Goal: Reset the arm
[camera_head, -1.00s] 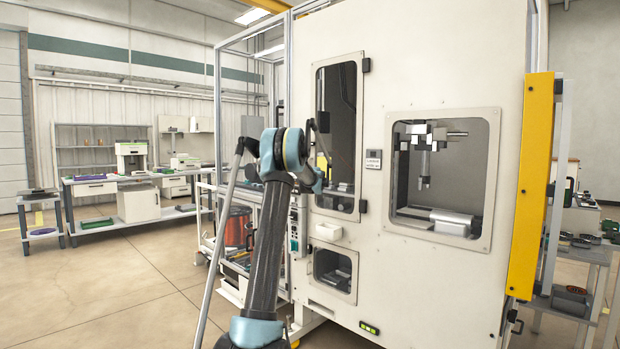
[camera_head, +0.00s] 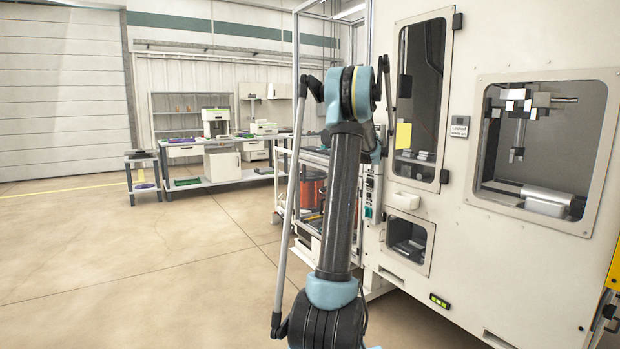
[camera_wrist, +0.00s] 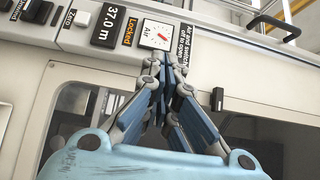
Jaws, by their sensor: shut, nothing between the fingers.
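My gripper (camera_wrist: 170,85) shows in the wrist view with its fingers drawn together and nothing between them. It points at a pale machine panel with a small dial marked "Air" (camera_wrist: 156,34), a "37.0 m" display (camera_wrist: 109,24) and a "Locked" label. Whether the fingertips touch the panel I cannot tell. In the head view my arm (camera_head: 343,200) stands upright, folded over at its top joint. My gripper is hidden behind the arm there.
A large white machine cabinet (camera_head: 455,235) with windows fills the right side, close to my arm. A shelf with red-orange spools (camera_head: 312,190) stands behind the arm. Workbenches (camera_head: 222,165) stand at the back. The floor (camera_head: 150,270) at left is open.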

